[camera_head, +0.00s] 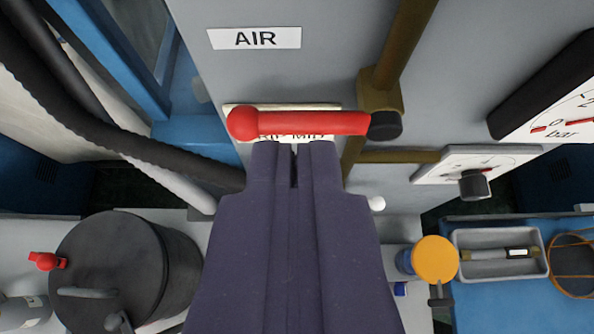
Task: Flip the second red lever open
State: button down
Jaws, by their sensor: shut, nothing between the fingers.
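A red lever (315,123) with a round ball end at the left lies horizontally in the picture. Its right end meets a dark cap on a brass valve (382,95). My gripper (294,146) is shut and empty. Its fingertips are just below the lever's middle in the picture; I cannot tell whether they touch it. A cream label (238,108) behind the lever is mostly covered by the lever and fingertips. No other lever like it shows, so I cannot tell its place in the row.
A grey panel (330,45) carries an AIR label (254,38) and brass pipes. Dark hoses (140,145) cross at the left. Gauges (475,165) stand at the right. Below are a dark round pot (110,260), an orange-topped item (435,260) and a grey tray (475,270).

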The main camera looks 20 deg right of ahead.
jog(key=b, duration=0.2)
send_over(311, 123)
jog(key=s+a, duration=0.2)
notch_tip(311, 123, down, 4)
jog(key=f, duration=0.1)
jog(key=shift+w+d+f+b, duration=0.15)
jog(key=shift+f+b, duration=0.25)
jog(key=shift+f, duration=1.05)
jog(key=shift+p, duration=0.5)
